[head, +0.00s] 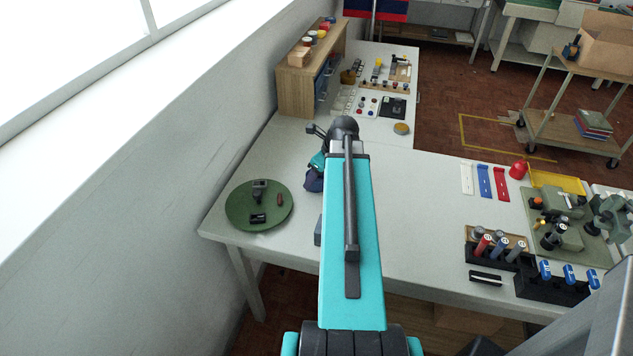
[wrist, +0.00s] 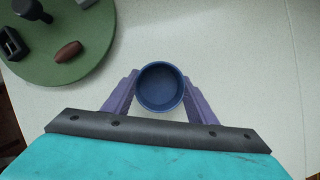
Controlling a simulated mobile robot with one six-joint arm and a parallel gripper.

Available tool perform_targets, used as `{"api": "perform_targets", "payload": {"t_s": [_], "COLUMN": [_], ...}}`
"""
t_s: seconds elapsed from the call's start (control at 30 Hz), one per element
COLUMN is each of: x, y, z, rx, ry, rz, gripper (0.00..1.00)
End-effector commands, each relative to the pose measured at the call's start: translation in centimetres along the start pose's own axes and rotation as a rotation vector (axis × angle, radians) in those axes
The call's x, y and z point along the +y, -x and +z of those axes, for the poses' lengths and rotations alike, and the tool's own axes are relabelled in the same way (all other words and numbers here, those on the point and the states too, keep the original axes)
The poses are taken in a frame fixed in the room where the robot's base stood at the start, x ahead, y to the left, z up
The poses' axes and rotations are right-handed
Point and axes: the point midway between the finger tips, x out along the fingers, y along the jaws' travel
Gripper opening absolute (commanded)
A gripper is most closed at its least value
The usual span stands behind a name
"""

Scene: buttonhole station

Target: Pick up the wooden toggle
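The wooden toggle (wrist: 67,52) is a small reddish-brown barrel shape lying on a green round mat (wrist: 45,76). It also shows near the right side of the mat in the head view (head: 280,200). My gripper (wrist: 160,77) is to the right of the mat in the wrist view, apart from the toggle. Its purple fingers stand apart on either side of a round blue cup-like thing (wrist: 160,88), close against its sides. I cannot tell whether they grip it. In the head view my arm hides part of the gripper (head: 314,180).
The mat is on a pale table (head: 420,200) near the wall. A wooden shelf (head: 296,92) stands farther back. Racks and fixtures fill the right side; the table's middle right of my arm is clear.

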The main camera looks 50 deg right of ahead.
Motion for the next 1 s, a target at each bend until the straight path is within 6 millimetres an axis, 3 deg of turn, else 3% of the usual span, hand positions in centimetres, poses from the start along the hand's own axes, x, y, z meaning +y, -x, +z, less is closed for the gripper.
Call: {"api": "perform_targets", "payload": {"t_s": [0.03, 0.13, 0.63, 1.0], "x": [0.0, 0.0, 0.0, -0.1], "y": [0.0, 0.0, 0.8, 4.0], "z": [0.0, 0.0, 0.3, 1.7], "rx": [0.0, -0.001, -0.001, -0.002], "ry": [0.0, 0.0, 0.0, 0.001], "rz": [0.0, 0.0, -0.001, -0.002], "gripper": [0.35, 0.21, 0.21, 0.21]}}
